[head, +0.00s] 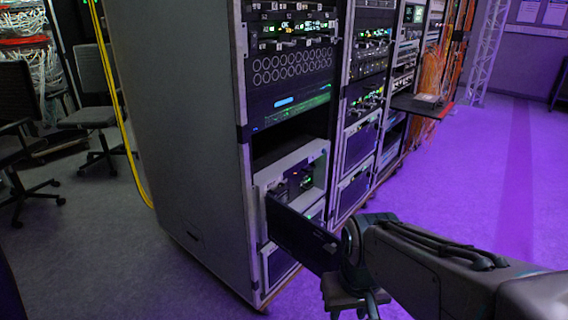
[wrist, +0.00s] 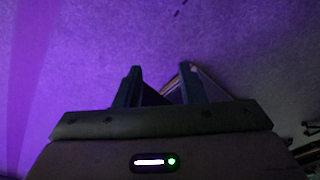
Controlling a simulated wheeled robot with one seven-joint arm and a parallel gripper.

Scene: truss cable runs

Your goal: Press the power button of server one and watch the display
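A server with a pale grey front (head: 317,161) sits low in the nearest rack, with small green and red lights in its dark recess. I cannot tell whether it is server one, and I cannot make out a power button. A dark flat panel (head: 298,238) sticks out in front of it. My gripper (head: 345,300) hangs below my wrist, right of this panel and low, partly cut by the frame's bottom edge. In the wrist view my gripper (wrist: 161,80) has its two fingers apart, with purple floor and a dark, pale-edged shape beyond them.
The nearest rack's grey side wall (head: 180,120) stands left of the servers. More racks run back to the right, with a shelf (head: 420,105) jutting out. Chairs (head: 95,116) and a yellow cable (head: 120,110) are at left. The purple-lit floor (head: 480,190) at right is clear.

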